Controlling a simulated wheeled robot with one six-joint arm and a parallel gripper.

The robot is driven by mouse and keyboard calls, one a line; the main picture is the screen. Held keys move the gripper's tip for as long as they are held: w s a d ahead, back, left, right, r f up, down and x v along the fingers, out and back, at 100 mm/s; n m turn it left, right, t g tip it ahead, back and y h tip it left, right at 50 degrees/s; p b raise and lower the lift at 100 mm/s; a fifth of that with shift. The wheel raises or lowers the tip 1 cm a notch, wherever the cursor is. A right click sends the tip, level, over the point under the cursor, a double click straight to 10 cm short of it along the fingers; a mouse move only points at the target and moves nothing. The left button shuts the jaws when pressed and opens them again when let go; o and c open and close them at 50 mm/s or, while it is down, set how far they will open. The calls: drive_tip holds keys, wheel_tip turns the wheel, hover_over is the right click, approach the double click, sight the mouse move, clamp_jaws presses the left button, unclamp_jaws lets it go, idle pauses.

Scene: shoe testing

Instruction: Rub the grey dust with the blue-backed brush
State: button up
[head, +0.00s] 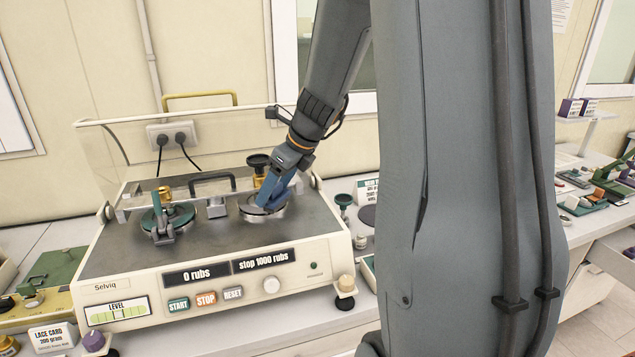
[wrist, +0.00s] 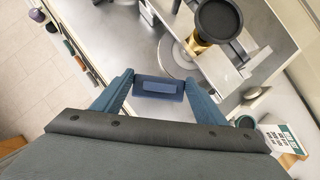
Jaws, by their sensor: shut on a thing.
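My gripper (head: 277,190) points down over the right-hand round station of the rub tester in the head view. In the wrist view my gripper (wrist: 158,84) is shut on the blue-backed brush (wrist: 157,87), with one finger at each end of its blue back. The bristles face away and are hidden. The brush is beside the grey round plate (wrist: 180,58); whether it touches anything below cannot be told. That plate also shows in the head view (head: 266,212), partly behind my fingers. I cannot make out the grey dust in either view.
The rub tester (head: 190,255) has a raised clear lid (head: 95,150), a crossbar with a black handle (head: 212,178) and a green left station (head: 168,217). A black-topped brass weight (wrist: 218,20) stands close to the brush. Small items crowd the bench at both sides.

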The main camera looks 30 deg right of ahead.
drive_tip(key=shift+r, duration=0.9)
